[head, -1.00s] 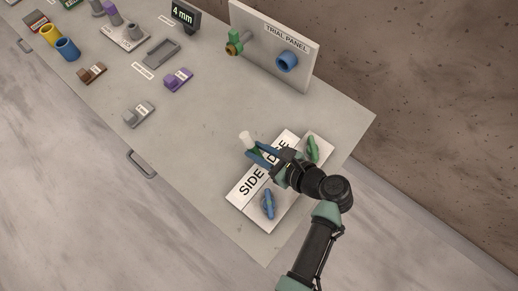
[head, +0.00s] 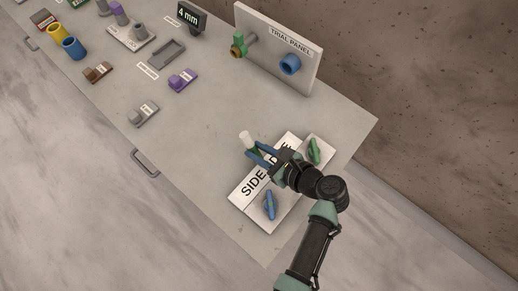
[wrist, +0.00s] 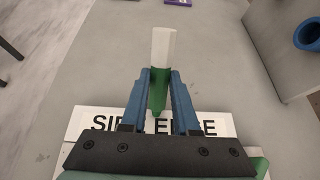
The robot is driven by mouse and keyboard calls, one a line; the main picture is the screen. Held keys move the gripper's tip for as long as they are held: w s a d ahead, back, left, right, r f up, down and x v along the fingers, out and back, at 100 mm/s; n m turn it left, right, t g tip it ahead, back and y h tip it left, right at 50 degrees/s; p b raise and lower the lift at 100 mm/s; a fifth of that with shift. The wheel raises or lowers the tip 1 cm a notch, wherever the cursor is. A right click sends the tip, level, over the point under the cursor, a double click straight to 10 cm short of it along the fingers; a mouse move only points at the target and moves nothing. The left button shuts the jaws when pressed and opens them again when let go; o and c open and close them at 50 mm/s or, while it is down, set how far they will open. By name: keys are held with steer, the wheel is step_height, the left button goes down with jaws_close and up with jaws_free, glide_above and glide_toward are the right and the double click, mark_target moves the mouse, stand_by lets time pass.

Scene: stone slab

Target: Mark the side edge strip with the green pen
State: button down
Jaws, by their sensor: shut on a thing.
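My gripper (head: 256,154) has blue fingers and is shut on the green pen (wrist: 159,93). The pen has a green body and a white end (head: 246,139). In the wrist view it stands between the two fingers (wrist: 159,100), with the white end (wrist: 163,48) pointing away. The side edge strip (head: 248,190) is a white plate lettered "SIDE EDGE" near the slab's near end. My gripper and wrist cover part of its lettering in the head view. The fingers reach past the strip's upper left edge. I cannot tell whether the pen touches anything.
A blue piece (head: 269,205) and a green piece (head: 314,151) sit on a white board beside the strip. The upright trial panel (head: 278,45) stands at the back with a blue ring (head: 290,64). Purple (head: 182,79) and grey blocks (head: 143,113) lie left. The middle slab is clear.

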steer(key=shift+w+a, duration=0.1)
stand_by(0.3)
step_height(320, 180, up, 7)
steer(key=p, duration=0.8)
steer(key=shift+r, duration=0.15)
